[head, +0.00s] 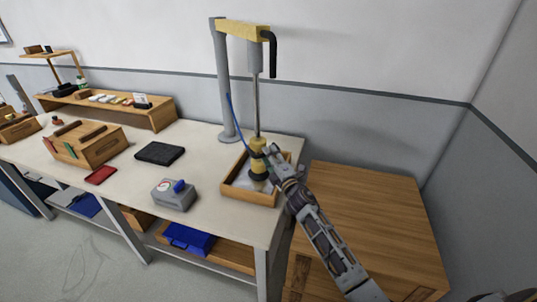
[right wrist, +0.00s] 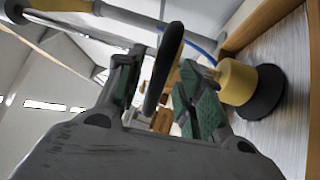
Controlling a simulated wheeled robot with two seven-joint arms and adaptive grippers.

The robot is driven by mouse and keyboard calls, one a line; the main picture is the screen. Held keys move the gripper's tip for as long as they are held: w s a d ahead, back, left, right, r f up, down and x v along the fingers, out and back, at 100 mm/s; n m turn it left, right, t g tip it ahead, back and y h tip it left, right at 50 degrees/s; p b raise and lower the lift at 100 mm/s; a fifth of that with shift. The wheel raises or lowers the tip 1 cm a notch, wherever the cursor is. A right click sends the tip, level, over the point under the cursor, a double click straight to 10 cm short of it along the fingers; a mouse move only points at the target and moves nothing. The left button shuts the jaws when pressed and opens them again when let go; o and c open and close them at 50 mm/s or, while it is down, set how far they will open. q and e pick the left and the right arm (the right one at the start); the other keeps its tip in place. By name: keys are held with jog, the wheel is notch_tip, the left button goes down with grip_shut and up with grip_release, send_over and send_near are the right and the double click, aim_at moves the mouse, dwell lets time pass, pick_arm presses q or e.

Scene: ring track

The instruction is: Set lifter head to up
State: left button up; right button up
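The lifter stands at the table's back right: a grey post (head: 224,90), a yellow top arm (head: 243,31) and a thin hanging rod (head: 256,105). The lifter head (head: 259,169), yellow with a dark round foot, is low, inside a wooden tray (head: 238,192). In the right wrist view the yellow head (right wrist: 237,82) and its black foot (right wrist: 265,95) are just beyond the fingers. My right gripper (head: 270,153) is beside the head; its green-padded fingers (right wrist: 158,88) are apart, with a dark loop (right wrist: 165,70) between them. Whether they touch it is unclear. My left gripper is out of view.
A grey box with a blue knob (head: 174,194), a black pad (head: 160,153), a red tray (head: 101,175) and a wooden caddy (head: 85,146) are on the table (head: 135,190). A blue hose (head: 235,120) hangs by the post. A wooden cabinet (head: 375,220) stands at right.

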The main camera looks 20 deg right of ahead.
jog(key=shift+w+a+r, duration=0.1)
jog(key=shift+w+a, duration=0.05)
jog(key=shift+w, duration=0.5)
grip_shut()
